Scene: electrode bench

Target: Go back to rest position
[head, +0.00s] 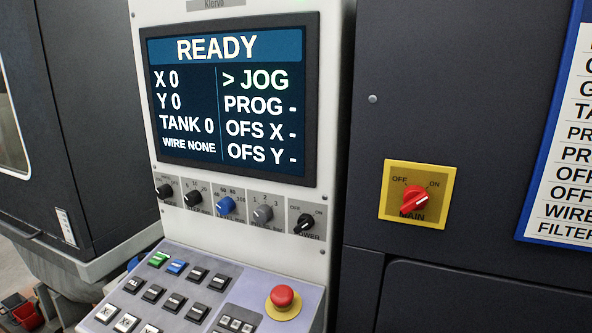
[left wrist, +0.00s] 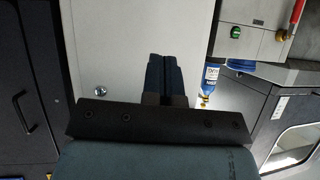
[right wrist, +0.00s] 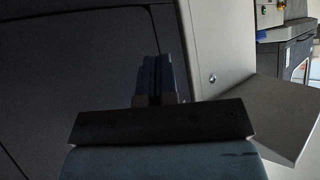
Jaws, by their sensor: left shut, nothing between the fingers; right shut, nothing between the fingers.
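My left gripper (left wrist: 165,78) shows in the left wrist view with its two fingers closed together and nothing between them. It is in front of a light grey panel (left wrist: 110,50). My right gripper (right wrist: 155,77) shows in the right wrist view, also with its fingers together and empty. It is in front of a dark panel (right wrist: 80,70). Neither gripper shows in the head view. The head view shows the machine's screen (head: 228,98), reading READY, JOG and WIRE NONE.
A sloped keypad (head: 190,297) with a red emergency button (head: 283,297) stands below a row of knobs (head: 225,205). A red MAIN switch (head: 415,198) on a yellow plate is at right, beside a blue-edged list board (head: 560,130). A blue-labelled bottle (left wrist: 209,80) is near the left gripper.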

